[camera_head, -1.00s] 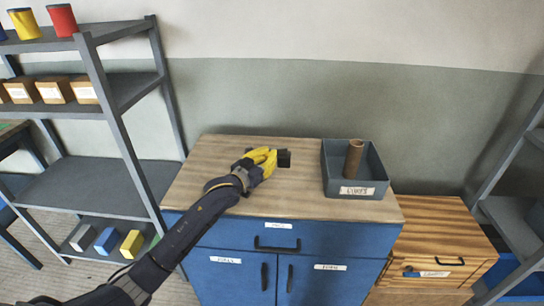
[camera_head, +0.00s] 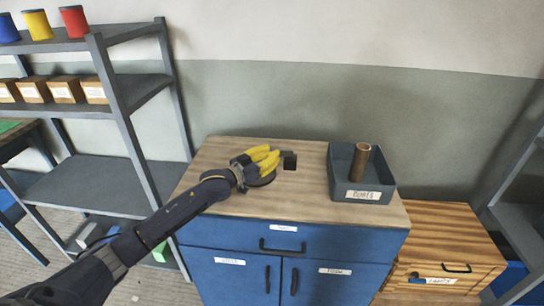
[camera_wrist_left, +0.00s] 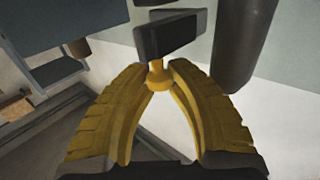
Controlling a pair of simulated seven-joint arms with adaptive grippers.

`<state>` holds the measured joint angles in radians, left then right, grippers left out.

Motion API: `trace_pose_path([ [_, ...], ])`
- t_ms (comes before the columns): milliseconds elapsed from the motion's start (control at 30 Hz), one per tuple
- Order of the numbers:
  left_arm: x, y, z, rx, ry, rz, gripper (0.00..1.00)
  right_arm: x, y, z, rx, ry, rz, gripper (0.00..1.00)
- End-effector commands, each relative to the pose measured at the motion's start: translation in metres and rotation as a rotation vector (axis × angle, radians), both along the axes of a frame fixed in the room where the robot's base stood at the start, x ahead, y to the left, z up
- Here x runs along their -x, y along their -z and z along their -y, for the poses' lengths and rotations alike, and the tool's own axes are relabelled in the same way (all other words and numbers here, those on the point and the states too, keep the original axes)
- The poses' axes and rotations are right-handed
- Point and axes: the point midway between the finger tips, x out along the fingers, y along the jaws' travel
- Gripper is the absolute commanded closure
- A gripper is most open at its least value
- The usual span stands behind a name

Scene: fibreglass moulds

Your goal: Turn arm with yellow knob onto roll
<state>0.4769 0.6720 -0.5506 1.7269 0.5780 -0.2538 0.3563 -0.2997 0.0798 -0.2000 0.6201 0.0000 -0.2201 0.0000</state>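My left gripper (camera_head: 268,158) reaches over the wooden top of the blue cabinet, its yellow fingers drawn together. In the left wrist view the fingertips (camera_wrist_left: 157,72) close around a small yellow knob (camera_wrist_left: 157,76), which sits under a dark block-like arm (camera_wrist_left: 170,36). The dark block (camera_head: 290,160) also shows just past the fingertips in the head view, where the knob is hidden. A dark round base (camera_head: 262,179) shows partly under the gripper. A brown roll (camera_head: 361,160) stands upright in a grey bin to the right. My right gripper is out of view.
The grey bin (camera_head: 361,195) stands at the right end of the cabinet top (camera_head: 225,150). A dark cylinder (camera_wrist_left: 238,45) rises close to the right finger in the wrist view. A grey shelf rack (camera_head: 85,180) stands at left. The top's front part is clear.

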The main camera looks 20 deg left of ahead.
Motion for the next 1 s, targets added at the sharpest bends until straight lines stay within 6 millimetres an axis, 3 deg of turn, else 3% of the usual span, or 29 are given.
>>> trace_pose_path([
  [33,-0.001,-0.009,0.000,0.007,0.001,0.016,0.80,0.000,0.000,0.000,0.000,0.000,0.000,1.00],
  [233,-0.001,-0.005,0.000,0.004,0.001,0.008,0.57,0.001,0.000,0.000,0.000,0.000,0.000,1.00],
  [667,0.000,0.000,0.001,0.001,-0.003,0.000,0.56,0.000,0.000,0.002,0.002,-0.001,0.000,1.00],
  [1000,0.003,0.000,0.014,0.006,-0.067,0.003,0.56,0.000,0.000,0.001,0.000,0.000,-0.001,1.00],
])
